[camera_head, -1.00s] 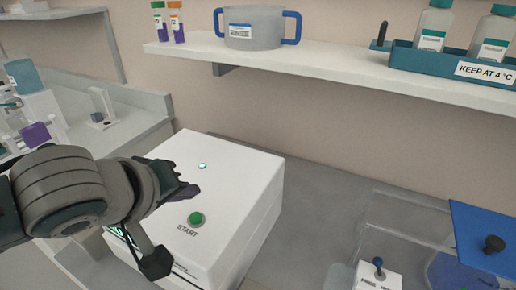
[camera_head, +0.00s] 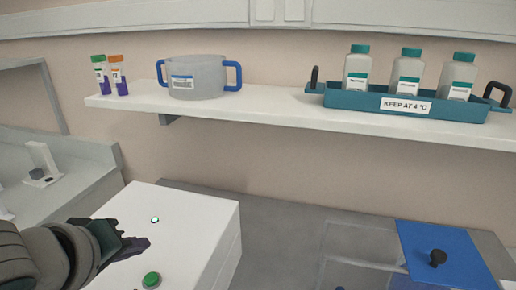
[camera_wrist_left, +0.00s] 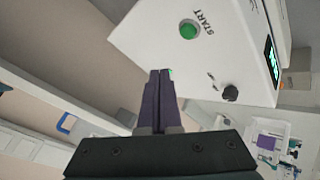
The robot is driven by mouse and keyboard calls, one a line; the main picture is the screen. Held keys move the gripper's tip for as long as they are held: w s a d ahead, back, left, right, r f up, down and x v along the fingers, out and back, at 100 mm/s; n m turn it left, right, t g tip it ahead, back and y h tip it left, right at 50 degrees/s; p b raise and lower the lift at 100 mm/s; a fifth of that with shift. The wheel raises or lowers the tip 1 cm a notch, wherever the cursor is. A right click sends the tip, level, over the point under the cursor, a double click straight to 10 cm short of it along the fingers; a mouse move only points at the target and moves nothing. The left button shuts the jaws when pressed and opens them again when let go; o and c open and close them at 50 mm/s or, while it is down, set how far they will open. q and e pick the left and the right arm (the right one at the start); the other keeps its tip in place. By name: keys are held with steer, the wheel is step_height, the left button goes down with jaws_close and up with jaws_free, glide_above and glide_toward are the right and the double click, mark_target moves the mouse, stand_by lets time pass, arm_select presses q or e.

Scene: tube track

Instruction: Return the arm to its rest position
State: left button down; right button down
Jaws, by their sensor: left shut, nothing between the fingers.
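My left gripper (camera_head: 138,246) is above the top of a white machine (camera_head: 195,215) at the lower left of the head view. In the left wrist view its two dark purple fingers (camera_wrist_left: 159,78) are together with nothing between them. The machine has a green button (camera_head: 151,280) on top; in the left wrist view this button (camera_wrist_left: 188,30) is marked START and lies ahead of the fingertips, apart from them. A small green light (camera_head: 155,220) shows on the machine's top. My right gripper is not in view.
A white shelf (camera_head: 270,113) on the wall holds two capped tubes (camera_head: 118,76), a grey pot (camera_head: 197,78) with blue handles, and a teal tray (camera_head: 440,112) with three bottles.

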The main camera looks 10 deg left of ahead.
arm_select(q)
steer(key=s+d+r+m+g+h, duration=0.1)
steer(key=s+d+m+g, duration=0.2)
steer(key=s+m, duration=0.5)
steer(key=s+d+r+m+g, duration=0.2)
steer(key=s+d+m, duration=0.15)
steer(key=s, duration=0.75)
step_height(320, 180, up, 23)
steer(key=p, duration=2.3)
steer(key=shift+s+a+m+g, duration=0.3)
steer(key=shift+s+a+m, duration=0.05)
steer(key=shift+a+m, duration=0.1)
